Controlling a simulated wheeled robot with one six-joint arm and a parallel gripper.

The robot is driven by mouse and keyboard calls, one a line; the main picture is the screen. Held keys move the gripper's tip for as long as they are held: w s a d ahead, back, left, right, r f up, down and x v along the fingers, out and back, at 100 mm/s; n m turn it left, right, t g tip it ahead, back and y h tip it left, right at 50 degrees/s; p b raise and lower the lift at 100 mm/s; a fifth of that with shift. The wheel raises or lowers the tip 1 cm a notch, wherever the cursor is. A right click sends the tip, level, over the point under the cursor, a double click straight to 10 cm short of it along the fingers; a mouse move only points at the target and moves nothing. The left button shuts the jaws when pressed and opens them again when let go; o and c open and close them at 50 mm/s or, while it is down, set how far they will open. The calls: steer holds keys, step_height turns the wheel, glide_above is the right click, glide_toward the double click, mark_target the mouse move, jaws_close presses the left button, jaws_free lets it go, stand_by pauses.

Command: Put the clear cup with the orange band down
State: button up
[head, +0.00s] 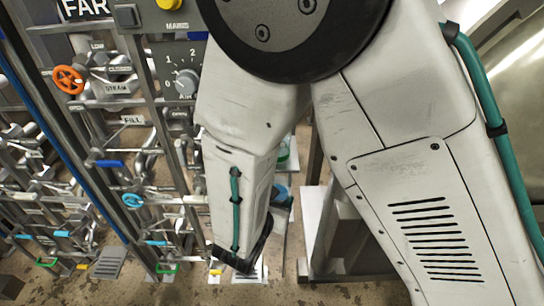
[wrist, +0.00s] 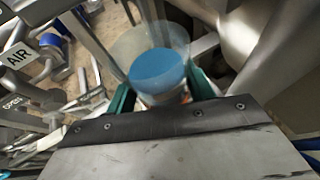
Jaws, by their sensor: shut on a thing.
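The clear cup (wrist: 158,70) shows in the wrist view, with a blue round area seen through its see-through wall. A thin orange strip shows low on it, near the edge of my gripper. My gripper (wrist: 160,92) has its teal fingers on either side of the cup and is shut on it. The gripper's body hides the near part of the cup. In the head view my arm covers most of the gripper, and a bit of blue (head: 281,191) shows beside the forearm. I cannot tell whether the cup touches a surface below.
A rack of pipes and valves fills the left of the head view, with an orange handwheel (head: 69,80) and a grey dial panel (head: 184,75). A grey metal frame (head: 345,245) stands right of my forearm. Pipework and an AIR label (wrist: 18,55) are close in the wrist view.

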steer(key=w, duration=0.2)
steer(key=w+f, duration=0.2)
steer(key=w, duration=0.1)
steer(key=shift+w+f, duration=0.25)
steer(key=shift+w, duration=0.1)
steer(key=shift+d+f, duration=0.1)
steer(key=shift+f, duration=0.75)
steer(key=shift+w+f, duration=0.2)
steer(key=shift+f, duration=0.5)
steer(key=shift+w+f, duration=0.15)
steer(key=shift+f, duration=0.55)
steer(key=shift+f, duration=0.15)
steer(key=o, duration=1.2)
